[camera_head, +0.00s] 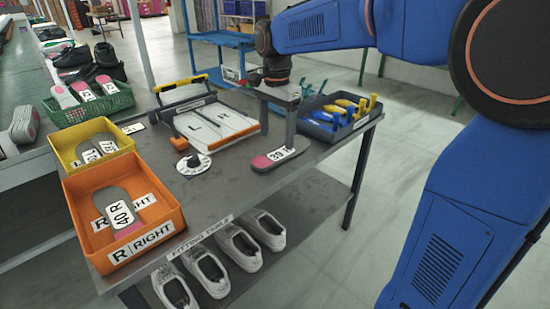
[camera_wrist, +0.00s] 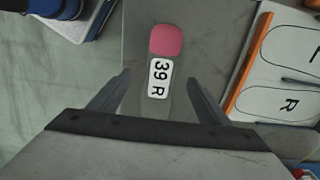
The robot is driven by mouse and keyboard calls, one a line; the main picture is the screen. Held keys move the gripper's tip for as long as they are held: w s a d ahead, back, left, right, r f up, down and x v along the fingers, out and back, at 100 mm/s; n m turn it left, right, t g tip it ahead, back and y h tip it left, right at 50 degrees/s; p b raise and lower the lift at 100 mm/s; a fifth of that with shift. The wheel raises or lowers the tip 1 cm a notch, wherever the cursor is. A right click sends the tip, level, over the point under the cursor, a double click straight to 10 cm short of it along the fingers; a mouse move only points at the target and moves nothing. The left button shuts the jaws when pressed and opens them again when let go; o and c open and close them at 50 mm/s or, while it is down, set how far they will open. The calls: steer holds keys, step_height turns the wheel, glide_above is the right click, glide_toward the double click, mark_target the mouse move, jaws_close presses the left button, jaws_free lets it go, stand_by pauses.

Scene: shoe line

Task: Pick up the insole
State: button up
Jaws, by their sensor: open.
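An insole (camera_head: 262,162) with a pink end and a white label reading 39 lies flat on the grey fitting table (camera_head: 235,180), near its front right. In the wrist view the insole (camera_wrist: 166,40) points away from me, and its label reads 39 R. My gripper (camera_wrist: 158,76) is open, with one finger on each side of the insole's labelled part and visible gaps between. In the head view my gripper (camera_head: 289,143) hangs from above over the insole's right end. I cannot tell how far the fingertips are above the table.
An orange RIGHT bin (camera_head: 150,240) holds a 40 R insole; a yellow bin (camera_head: 73,160) behind it holds more. An L/R board (camera_head: 215,122) stands behind the insole. A tool tray (camera_head: 318,128) is close on the right. Sneakers (camera_head: 238,246) sit on the lower shelf.

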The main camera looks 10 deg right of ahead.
mark_target(275, 157)
steer(key=shift+a+f, duration=0.15)
steer(key=shift+f, duration=2.8)
steer(key=c, duration=1.1)
